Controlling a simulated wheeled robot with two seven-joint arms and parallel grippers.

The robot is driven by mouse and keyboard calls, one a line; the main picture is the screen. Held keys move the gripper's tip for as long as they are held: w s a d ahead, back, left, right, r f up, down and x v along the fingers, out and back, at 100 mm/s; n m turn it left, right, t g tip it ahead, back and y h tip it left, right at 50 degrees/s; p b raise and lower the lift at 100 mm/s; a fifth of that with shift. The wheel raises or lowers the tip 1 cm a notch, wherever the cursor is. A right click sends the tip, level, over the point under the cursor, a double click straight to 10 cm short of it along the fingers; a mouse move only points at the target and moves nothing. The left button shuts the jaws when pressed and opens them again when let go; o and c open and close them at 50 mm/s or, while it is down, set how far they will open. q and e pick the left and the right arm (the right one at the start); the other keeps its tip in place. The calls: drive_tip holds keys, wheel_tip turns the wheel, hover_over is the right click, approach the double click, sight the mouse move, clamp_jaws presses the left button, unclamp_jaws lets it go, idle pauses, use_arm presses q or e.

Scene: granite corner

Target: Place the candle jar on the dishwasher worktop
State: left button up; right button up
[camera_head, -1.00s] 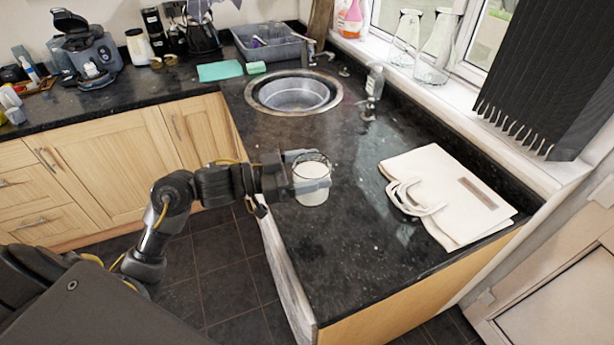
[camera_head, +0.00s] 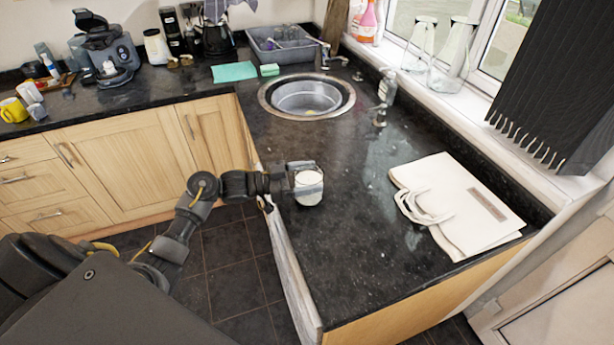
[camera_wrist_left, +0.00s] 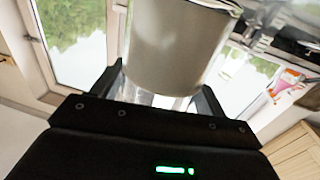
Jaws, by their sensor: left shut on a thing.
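The candle jar (camera_head: 308,187) is a clear glass with white wax inside. It is upright at the near-left edge of the dark granite worktop (camera_head: 330,250). My left gripper (camera_head: 297,180) comes in from the left and is shut on the jar. The jar fills the upper middle of the left wrist view (camera_wrist_left: 178,45), between the two fingers (camera_wrist_left: 165,98). I cannot tell whether the jar's base touches the worktop. My right gripper is not in view.
A white bag (camera_head: 458,205) lies flat on the right of the worktop. A round sink (camera_head: 306,97) is set in farther back, with a soap bottle (camera_head: 387,88) beside it. The worktop in front of the jar is clear.

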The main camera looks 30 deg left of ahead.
use_arm(q)
drive_tip(key=shift+f, duration=0.35)
drive_tip(key=shift+f, duration=0.1)
drive_tip(key=o, duration=0.8)
drive_tip(key=shift+f, duration=0.15)
drive_tip(key=o, duration=0.4)
